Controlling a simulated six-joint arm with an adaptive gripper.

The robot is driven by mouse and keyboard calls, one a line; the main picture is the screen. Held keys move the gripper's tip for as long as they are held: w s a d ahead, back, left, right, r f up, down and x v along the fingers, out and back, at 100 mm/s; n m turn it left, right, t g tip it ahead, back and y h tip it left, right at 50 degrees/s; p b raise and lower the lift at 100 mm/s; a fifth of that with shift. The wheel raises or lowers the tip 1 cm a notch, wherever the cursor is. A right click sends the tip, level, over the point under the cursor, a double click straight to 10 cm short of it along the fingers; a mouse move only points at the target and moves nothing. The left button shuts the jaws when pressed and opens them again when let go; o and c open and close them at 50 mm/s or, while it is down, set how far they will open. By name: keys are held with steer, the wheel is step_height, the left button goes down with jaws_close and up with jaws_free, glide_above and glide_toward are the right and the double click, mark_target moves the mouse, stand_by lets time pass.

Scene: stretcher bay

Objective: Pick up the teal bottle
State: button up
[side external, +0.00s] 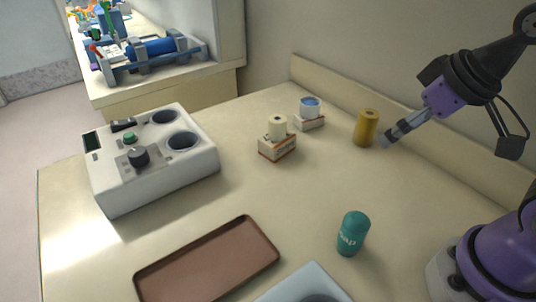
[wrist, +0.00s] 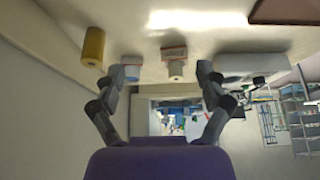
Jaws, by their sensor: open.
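The teal bottle (side external: 353,233) stands upright on the table in the side external view, toward the front right, with white lettering on its side. It does not show in the wrist view. My gripper (side external: 386,143) is at the right, above the back of the table, well behind the bottle and near a yellow cylinder (side external: 367,128). In the wrist view my gripper's two fingers (wrist: 162,80) are spread apart with nothing between them.
A brown tray (side external: 208,262) lies left of the bottle, and a pale blue tray (side external: 310,284) is in front. A white device with two wells (side external: 153,160) stands at the left. Two small boxes (side external: 277,147) (side external: 309,122) carry rolls or jars. Mid-table is clear.

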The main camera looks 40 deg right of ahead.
mark_target(358, 217)
steer(key=a+f+n+g, duration=0.1)
steer(key=a, duration=0.2)
steer(key=s+a+f+n+g, duration=0.1)
steer(key=a+f+g, duration=0.1)
steer(key=a, duration=0.1)
steer(key=s+a+f+n+g, duration=0.1)
steer(key=a+f+g, duration=0.1)
steer(key=a, duration=0.1)
steer(key=shift+a+f, duration=0.1)
steer(key=shift+a, duration=0.15)
steer(key=f, duration=0.4)
steer(key=shift+s+a+f, duration=0.1)
steer(key=shift+a+f, duration=0.15)
steer(key=shift+f, duration=0.15)
step_height(358, 217, down, 6)
steer(key=shift+r, duration=0.1)
steer(key=c, duration=1.3)
